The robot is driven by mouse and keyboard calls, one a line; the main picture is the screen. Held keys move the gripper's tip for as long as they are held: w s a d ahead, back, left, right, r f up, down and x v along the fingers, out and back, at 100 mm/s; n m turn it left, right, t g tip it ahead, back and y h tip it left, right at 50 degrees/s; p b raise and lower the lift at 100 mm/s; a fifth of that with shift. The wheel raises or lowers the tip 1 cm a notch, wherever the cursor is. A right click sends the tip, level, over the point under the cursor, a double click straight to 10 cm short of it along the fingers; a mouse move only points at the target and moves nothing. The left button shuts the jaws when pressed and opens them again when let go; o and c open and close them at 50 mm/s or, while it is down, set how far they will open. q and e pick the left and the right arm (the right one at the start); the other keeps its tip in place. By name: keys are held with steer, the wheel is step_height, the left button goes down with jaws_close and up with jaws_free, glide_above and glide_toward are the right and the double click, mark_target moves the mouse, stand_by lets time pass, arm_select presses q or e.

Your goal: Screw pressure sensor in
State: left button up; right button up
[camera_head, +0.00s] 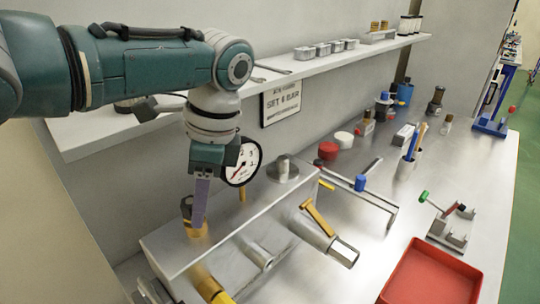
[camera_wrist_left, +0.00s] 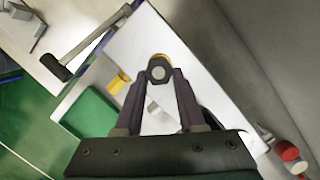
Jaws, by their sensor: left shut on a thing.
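My left gripper (camera_head: 192,228) points down at the left end of a pale box-like manifold (camera_head: 165,250). It is shut on a small brass-coloured part with a dark round top, which seems to be the pressure sensor (camera_head: 186,207). In the left wrist view the sensor (camera_wrist_left: 158,68) sits between the two fingertips (camera_wrist_left: 160,78). The sensor stands upright at the manifold's top; its lower end is hidden, so I cannot tell how deep it sits. A round pressure gauge (camera_head: 241,162) shows behind the gripper. My right gripper is not in view.
A brass pipe (camera_head: 212,287) and a yellow-handled valve (camera_head: 319,219) stick out of the manifold's front. A red tray (camera_head: 430,277) lies at the bench's front right. A shelf (camera_head: 290,78) runs along the wall above. A sign (camera_head: 281,102) hangs below it.

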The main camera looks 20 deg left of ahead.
arm_select(q)
jaws_close()
steer(key=shift+r, duration=0.1)
steer(key=o, duration=1)
jaws_free()
steer(key=p+v, duration=0.5)
steer(key=v, duration=0.1)
steer(key=shift+r+p, duration=0.3)
steer(key=shift+r, duration=0.1)
